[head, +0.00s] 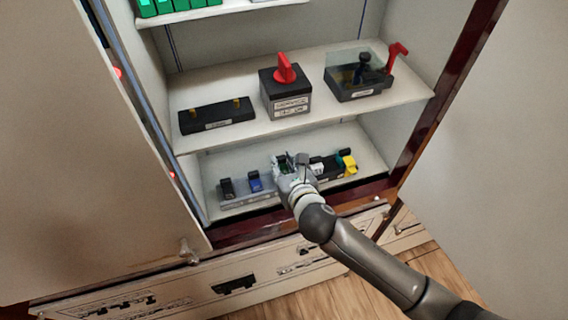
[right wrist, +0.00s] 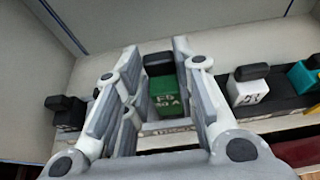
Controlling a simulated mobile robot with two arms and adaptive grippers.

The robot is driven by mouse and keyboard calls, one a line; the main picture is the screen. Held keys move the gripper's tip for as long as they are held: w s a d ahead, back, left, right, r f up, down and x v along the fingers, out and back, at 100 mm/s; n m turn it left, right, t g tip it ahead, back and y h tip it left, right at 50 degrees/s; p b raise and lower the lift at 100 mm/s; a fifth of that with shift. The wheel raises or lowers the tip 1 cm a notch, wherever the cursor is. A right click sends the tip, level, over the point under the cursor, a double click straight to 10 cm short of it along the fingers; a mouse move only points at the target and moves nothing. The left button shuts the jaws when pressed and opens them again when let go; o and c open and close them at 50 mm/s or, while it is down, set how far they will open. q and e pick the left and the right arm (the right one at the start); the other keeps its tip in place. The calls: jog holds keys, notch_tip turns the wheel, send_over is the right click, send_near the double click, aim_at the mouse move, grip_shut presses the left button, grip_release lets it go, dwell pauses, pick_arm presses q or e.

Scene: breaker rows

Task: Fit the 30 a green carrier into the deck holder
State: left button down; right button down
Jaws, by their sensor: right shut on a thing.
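The green carrier (right wrist: 163,92) has a black top grip and a white marking that reads like 30 A. It sits between the fingers of my right gripper (right wrist: 158,85), which is shut on it. In the head view my right gripper (head: 284,164) is at the middle of the lower shelf's row, and it mostly hides the carrier. A pale label strip (right wrist: 168,127) shows just below the carrier; its text is too blurred to read. I cannot tell which holder is the deck one, or whether the carrier is seated. My left gripper is not in view.
Left of the gripper stand a black carrier (head: 227,188) and a blue carrier (head: 255,181). To its right are a white carrier (right wrist: 249,88) and a yellow carrier (head: 348,162). The middle shelf (head: 240,137) overhead holds a red-handled switch (head: 285,92).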

aim_at(284, 173)
jog(key=shift+f+b, duration=0.8)
jog(key=shift+f, duration=1)
jog(key=c, duration=1.1)
grip_release()
jog(key=shift+s, duration=0.1)
jog(key=v, duration=1.2)
